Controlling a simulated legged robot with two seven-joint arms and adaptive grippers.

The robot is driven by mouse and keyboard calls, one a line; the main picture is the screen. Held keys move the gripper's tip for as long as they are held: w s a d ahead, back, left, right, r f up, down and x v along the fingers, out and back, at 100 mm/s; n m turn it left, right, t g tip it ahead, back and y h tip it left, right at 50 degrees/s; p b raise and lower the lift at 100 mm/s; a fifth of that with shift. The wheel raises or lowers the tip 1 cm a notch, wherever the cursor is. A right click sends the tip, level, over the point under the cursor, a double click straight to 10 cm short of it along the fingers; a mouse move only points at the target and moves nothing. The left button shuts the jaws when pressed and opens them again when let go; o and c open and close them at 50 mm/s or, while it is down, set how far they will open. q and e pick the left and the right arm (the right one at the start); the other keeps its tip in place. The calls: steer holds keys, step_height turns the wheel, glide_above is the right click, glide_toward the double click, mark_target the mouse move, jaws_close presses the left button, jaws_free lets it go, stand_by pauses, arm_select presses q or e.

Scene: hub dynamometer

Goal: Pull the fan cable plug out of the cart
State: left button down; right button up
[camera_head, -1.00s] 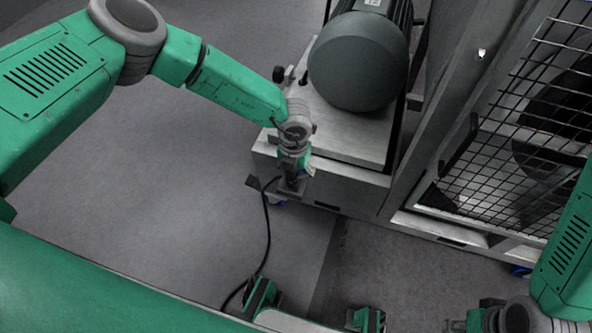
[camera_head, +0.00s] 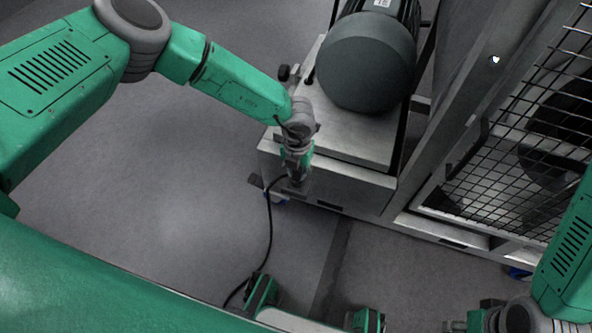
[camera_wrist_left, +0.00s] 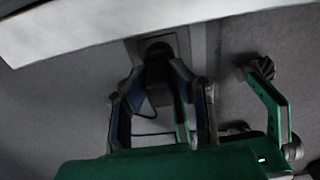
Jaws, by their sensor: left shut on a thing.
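The cart (camera_head: 330,186) is a pale grey box with a motor on top. My left gripper (camera_head: 297,182) is at its front face, near the lower left corner. In the left wrist view the gripper fingers (camera_wrist_left: 160,98) are shut around the dark fan cable plug (camera_wrist_left: 157,72). The plug is up against a grey plate (camera_wrist_left: 182,46) below the cart's pale edge; whether it is still seated cannot be told. The black fan cable (camera_head: 269,225) runs from the gripper down to the floor. My right gripper (camera_head: 462,325) is at the bottom edge, partly cut off, its fingers unclear.
A large dark grey motor (camera_head: 366,70) sits on the cart top. A frame with a wire mesh guard (camera_head: 510,150) stands to the right. The floor (camera_head: 160,215) left of the cart is clear apart from the cable.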

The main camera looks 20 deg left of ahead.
arm_select(q)
steer(key=shift+d+r, duration=0.2)
steer(key=shift+d, duration=0.2)
steer(key=shift+a+r+p, duration=0.15)
steer(key=shift+r+p, duration=0.2)
steer(key=shift+p, duration=0.25)
arm_select(e)
steer(key=shift+d+r, duration=0.2)
steer(key=shift+r, duration=0.35)
arm_select(q)
steer(key=shift+r, duration=0.1)
arm_select(e)
steer(key=shift+d, duration=0.1)
arm_select(q)
steer(key=shift+r+p, duration=2.05)
steer(key=shift+r, duration=0.05)
arm_select(e)
steer(key=shift+r, duration=2)
